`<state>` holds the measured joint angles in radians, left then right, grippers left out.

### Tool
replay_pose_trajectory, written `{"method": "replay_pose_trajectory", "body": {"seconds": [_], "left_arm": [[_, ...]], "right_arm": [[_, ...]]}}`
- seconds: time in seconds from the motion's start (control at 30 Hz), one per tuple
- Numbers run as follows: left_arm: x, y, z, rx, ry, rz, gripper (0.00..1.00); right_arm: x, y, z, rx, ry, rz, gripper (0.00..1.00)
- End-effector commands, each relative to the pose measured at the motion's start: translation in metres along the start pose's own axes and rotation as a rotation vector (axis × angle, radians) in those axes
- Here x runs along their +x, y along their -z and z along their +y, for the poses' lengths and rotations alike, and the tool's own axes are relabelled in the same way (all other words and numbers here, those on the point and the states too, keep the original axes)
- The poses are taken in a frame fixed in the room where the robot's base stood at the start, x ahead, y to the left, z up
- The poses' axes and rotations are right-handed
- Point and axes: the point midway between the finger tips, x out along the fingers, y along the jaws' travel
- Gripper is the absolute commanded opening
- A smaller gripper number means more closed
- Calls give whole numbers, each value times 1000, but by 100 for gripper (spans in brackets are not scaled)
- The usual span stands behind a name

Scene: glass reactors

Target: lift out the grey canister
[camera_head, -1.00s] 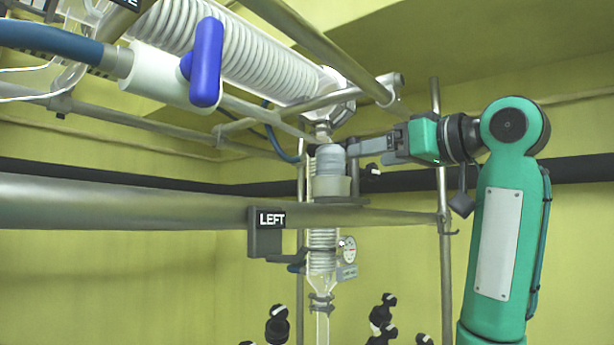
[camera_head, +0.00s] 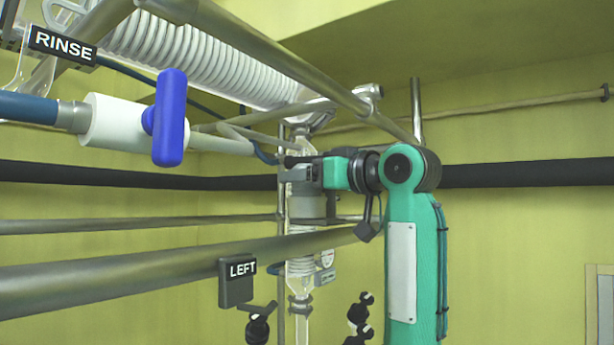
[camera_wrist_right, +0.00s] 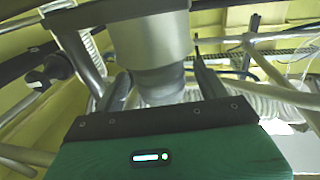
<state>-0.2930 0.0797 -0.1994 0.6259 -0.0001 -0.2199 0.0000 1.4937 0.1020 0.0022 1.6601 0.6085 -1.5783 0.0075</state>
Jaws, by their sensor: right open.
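The grey canister (camera_head: 299,187) is upright at the glass column, above a grey collar (camera_head: 308,206) in the head view. My right gripper (camera_head: 298,165) comes in from the right at the canister's height and partly hides it. In the right wrist view, a large grey cylinder, seemingly the canister (camera_wrist_right: 150,38), stands between the open fingers of my right gripper (camera_wrist_right: 142,62). Whether the fingers touch it cannot be told. My left gripper is not in view.
A steel rail (camera_head: 150,272) with a LEFT sign (camera_head: 237,283) crosses in front, below the canister. Overhead are a coiled glass condenser (camera_head: 200,62), a steel bar (camera_head: 260,55) and a blue valve handle (camera_head: 168,118). Black clamp knobs (camera_head: 360,312) stand below.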

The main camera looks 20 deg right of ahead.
Motion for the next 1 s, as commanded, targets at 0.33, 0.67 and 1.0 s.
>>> {"method": "replay_pose_trajectory", "body": {"seconds": [0.33, 0.67, 1.0], "left_arm": [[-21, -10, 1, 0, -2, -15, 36], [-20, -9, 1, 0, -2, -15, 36], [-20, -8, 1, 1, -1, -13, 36]], "right_arm": [[25, 1, 0, 0, 0, 1, 74], [25, 0, 0, 0, -1, 1, 50], [25, 1, 0, 0, -1, 1, 24]]}}
